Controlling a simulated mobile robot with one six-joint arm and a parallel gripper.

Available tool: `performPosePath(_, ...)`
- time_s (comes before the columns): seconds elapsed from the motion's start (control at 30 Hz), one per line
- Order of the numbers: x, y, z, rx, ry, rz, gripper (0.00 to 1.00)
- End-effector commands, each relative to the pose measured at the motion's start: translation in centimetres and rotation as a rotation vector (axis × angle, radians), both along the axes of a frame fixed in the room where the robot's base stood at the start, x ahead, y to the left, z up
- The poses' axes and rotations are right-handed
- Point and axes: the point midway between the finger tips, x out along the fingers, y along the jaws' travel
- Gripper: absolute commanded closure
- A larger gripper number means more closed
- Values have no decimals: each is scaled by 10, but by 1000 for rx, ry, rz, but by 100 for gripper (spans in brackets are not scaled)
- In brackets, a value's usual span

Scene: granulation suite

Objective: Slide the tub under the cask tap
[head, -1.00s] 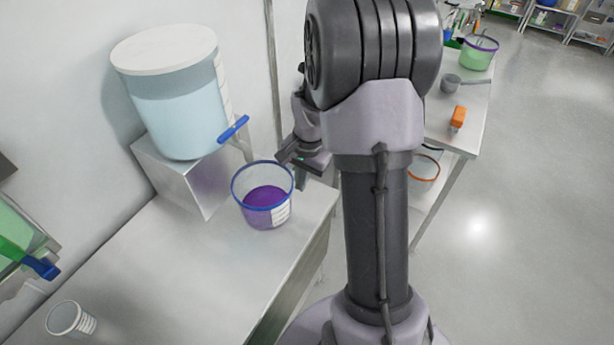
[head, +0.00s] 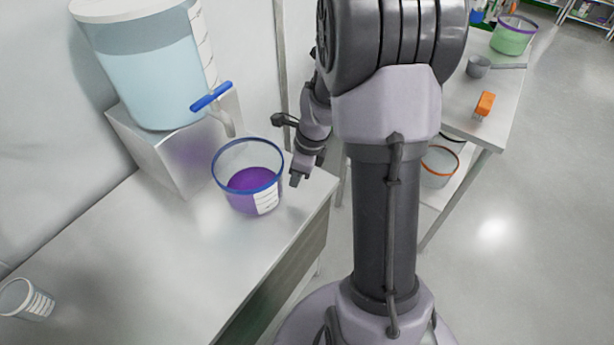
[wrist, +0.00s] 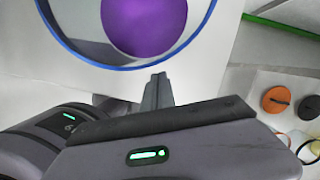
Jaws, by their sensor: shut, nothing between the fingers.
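The tub (head: 247,178) is clear with a blue rim and holds purple liquid. It stands on the bench just in front of the metal block, close to the tap's spout. The cask (head: 150,68) of pale blue liquid stands on the block, and its tap (head: 212,97) has a blue handle. My gripper (head: 296,180) is shut and empty, low at the right side of the tub. In the wrist view the shut fingertips (wrist: 158,80) point at the tub's blue rim (wrist: 135,68). I cannot tell whether they touch its wall.
The metal block (head: 150,150) carries the cask. A small clear beaker (head: 26,300) stands at the bench's left front. The bench top (head: 150,245) between is clear. A second table at right holds a green tub (head: 513,36) and an orange brush (head: 485,104).

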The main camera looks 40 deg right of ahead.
Motion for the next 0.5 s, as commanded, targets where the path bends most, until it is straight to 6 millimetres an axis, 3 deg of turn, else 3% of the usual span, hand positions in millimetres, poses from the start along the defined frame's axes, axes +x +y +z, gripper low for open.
performPosePath(0.17,11,10,0,0,0,2,100)
performPosePath(0.5,13,12,1,0,0,0,100)
